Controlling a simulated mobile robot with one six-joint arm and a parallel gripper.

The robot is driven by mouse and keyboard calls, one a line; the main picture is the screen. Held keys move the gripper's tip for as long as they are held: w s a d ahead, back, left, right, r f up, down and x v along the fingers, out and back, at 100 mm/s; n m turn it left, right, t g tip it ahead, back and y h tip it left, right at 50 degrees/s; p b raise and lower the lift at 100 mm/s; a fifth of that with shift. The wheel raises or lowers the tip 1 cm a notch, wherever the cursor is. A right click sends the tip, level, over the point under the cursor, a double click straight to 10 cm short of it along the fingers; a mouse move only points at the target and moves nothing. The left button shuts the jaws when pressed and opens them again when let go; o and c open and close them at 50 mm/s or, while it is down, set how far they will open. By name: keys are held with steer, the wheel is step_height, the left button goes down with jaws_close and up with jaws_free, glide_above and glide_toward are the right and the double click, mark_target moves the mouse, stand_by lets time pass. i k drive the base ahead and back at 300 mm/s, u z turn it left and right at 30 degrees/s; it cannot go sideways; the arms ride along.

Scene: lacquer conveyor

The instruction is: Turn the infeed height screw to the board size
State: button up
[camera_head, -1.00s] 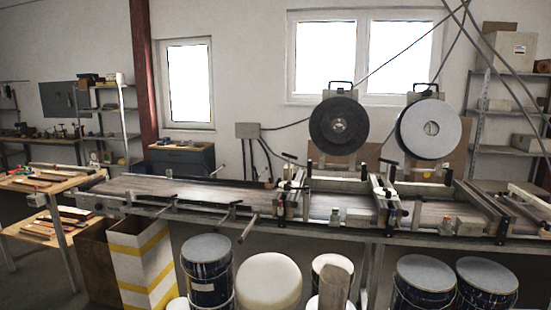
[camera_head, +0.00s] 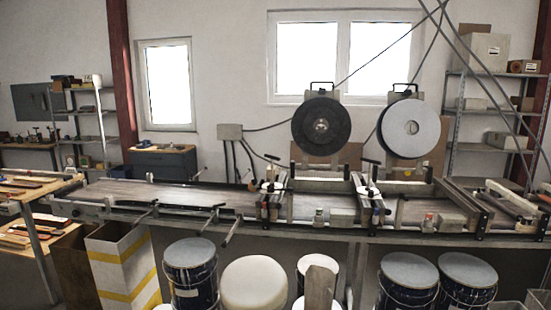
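The conveyor machine (camera_head: 190,193) runs across the view, with a long flat belt. Two upright screws with T-shaped handles stand on its crossing frames: a left height screw (camera_head: 272,159) and a right height screw (camera_head: 370,161). I cannot tell from the picture which is the infeed height screw; no scale is readable at this distance. Boards (camera_head: 40,219) lie on a wooden table at the far left; their size cannot be read. My gripper is not in view.
A dark disc (camera_head: 322,126) and a pale disc (camera_head: 411,128) stand behind the belt. Below the conveyor are several paint buckets (camera_head: 190,262) and a yellow-striped box (camera_head: 119,262). Bars with handles (camera_head: 232,229) jut out from the conveyor's front. Hanging cables cross the upper right.

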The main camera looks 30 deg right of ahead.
mark_target(273, 157)
steer(key=i, duration=0.95)
steer(key=u, duration=0.05)
